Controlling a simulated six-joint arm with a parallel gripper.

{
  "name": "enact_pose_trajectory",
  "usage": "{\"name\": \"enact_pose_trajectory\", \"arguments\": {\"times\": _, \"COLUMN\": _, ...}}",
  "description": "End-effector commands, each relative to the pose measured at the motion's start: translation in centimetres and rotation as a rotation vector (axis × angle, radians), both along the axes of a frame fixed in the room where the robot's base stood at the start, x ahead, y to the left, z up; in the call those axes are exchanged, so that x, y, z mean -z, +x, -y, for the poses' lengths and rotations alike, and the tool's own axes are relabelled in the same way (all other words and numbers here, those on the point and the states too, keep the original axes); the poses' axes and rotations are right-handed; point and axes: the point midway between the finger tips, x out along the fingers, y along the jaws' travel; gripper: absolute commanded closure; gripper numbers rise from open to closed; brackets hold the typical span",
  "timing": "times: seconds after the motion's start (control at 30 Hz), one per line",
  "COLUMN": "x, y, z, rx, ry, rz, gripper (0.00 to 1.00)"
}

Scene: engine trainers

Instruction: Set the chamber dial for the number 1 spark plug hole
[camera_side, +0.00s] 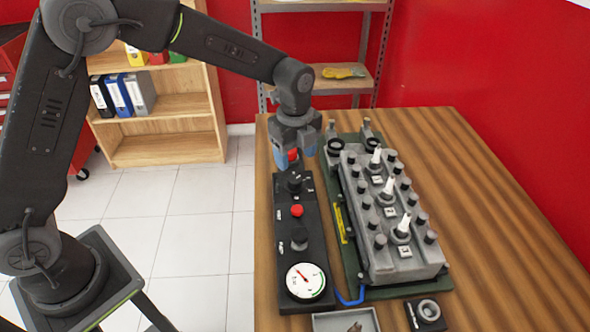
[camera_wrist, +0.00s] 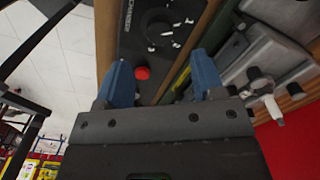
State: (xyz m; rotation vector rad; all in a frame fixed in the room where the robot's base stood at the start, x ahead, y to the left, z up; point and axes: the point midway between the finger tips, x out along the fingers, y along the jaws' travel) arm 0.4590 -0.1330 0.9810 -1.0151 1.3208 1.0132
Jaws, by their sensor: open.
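The black control panel (camera_side: 285,260) lies along the table's left edge. Its chamber dial (camera_side: 294,183) is a black knob near the far end; in the wrist view the dial (camera_wrist: 158,27) has white marks around it and lettering that seems to read CHAMBER. My gripper (camera_side: 293,155), with blue fingers, is open and empty above the panel's far end. A red button (camera_wrist: 142,73) shows between the fingers in the wrist view, with the dial beyond the fingertips. The pointer's setting is too small to read. The engine head (camera_side: 395,255) carries white spark plugs (camera_side: 404,225).
Nearer on the panel are a red button (camera_side: 297,210), another black knob (camera_side: 299,240) and a round gauge (camera_side: 305,281). A blue hose (camera_side: 350,300) runs toward the engine head. A grey tray (camera_side: 330,322) and a ring part (camera_side: 428,310) sit in front. The table's right side is clear.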

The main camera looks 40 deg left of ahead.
Motion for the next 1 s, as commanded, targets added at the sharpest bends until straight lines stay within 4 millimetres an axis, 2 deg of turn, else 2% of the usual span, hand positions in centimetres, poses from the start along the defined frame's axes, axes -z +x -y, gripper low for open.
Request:
{"name": "enact_pose_trajectory", "arguments": {"times": 0.1, "x": -2.8, "y": 0.1, "z": 0.0, "rx": 0.000, "ry": -0.001, "rz": 0.005, "gripper": 0.38}}
{"name": "enact_pose_trajectory", "arguments": {"times": 0.3, "x": -5.8, "y": 0.0, "z": 0.0, "rx": 0.000, "ry": -0.001, "rz": 0.002, "gripper": 0.38}}
{"name": "enact_pose_trajectory", "arguments": {"times": 0.5, "x": -6.9, "y": 0.0, "z": 0.0, "rx": 0.000, "ry": 0.000, "rz": 0.000, "gripper": 0.38}}
{"name": "enact_pose_trajectory", "arguments": {"times": 0.83, "x": -7.1, "y": -0.1, "z": -0.1, "rx": -0.009, "ry": -0.001, "rz": 0.003, "gripper": 0.38}}
{"name": "enact_pose_trajectory", "arguments": {"times": 0.93, "x": -8.2, "y": -0.9, "z": -0.6, "rx": -0.073, "ry": -0.005, "rz": 0.022, "gripper": 0.38}}
{"name": "enact_pose_trajectory", "arguments": {"times": 1.0, "x": -9.6, "y": -2.1, "z": -1.2, "rx": -0.166, "ry": -0.012, "rz": 0.048, "gripper": 0.38}}
